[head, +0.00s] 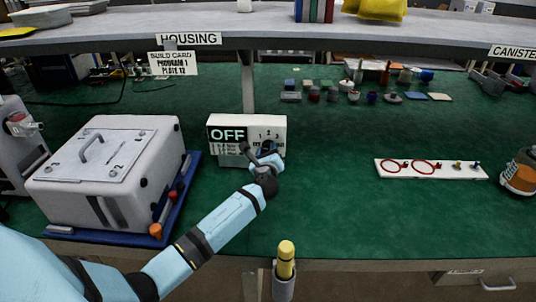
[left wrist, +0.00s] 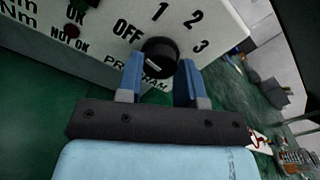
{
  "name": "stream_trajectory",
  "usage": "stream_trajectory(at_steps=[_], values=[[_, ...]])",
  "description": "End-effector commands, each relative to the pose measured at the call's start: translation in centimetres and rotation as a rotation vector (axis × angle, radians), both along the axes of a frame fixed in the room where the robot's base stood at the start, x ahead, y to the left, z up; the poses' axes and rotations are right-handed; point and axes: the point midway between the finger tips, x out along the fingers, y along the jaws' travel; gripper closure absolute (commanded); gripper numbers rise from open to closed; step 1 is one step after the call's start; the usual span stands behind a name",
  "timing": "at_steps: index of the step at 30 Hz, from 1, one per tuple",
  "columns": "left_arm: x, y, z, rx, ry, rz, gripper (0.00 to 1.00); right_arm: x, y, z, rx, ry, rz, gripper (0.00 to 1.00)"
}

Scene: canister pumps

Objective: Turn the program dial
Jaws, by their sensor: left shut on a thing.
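The white controller box (head: 220,151) stands on the green mat with a dark "OFF" display. In the left wrist view its face (left wrist: 105,50) carries a black round program dial (left wrist: 160,47), with OFF, 1, 2 and 3 printed around it. A pale pointer line shows on the dial; which label it points to is hard to tell. My left gripper (head: 264,155) is at the box's front, hiding the dial in the head view. Its blue fingers (left wrist: 160,68) are shut on the dial, one on each side. A build card (head: 173,64) reads "PROGRAM 1 PLATE 12".
A grey-white housing (head: 105,165) sits on a blue tray left of the box. A white strip (head: 432,170) with red rings lies to the right. Small parts (head: 333,95) stand behind, under the shelf (head: 300,36). A yellow-topped tool (head: 285,262) stands at the front edge.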

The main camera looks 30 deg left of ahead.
Motion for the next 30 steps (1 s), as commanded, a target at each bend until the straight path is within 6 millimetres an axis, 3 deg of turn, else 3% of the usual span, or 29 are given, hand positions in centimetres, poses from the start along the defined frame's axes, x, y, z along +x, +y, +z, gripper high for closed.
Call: stream_trajectory(at_steps=[9,25,26,29,30], values=[[-0.03,-0.01,-0.13,-0.11,-0.066,0.0,0.89,0.09,0.26,0.17,0.006,-0.013,0.0,0.32],[-0.02,-0.01,-0.06,-0.133,-0.08,0.0,0.89,-0.03,0.33,-0.11,0.006,-0.008,-0.001,0.32],[-0.02,-0.01,-0.06,-0.133,-0.08,0.0,0.63,-0.04,0.32,-0.14,0.006,-0.007,-0.001,0.32],[-0.02,-0.01,-0.06,-0.132,-0.079,0.0,0.4,-0.05,0.32,-0.18,0.006,-0.007,-0.001,0.32],[-0.02,0.0,-0.05,-0.132,-0.079,0.0,0.4,-0.05,0.32,-0.18,0.005,-0.006,0.0,0.32]])
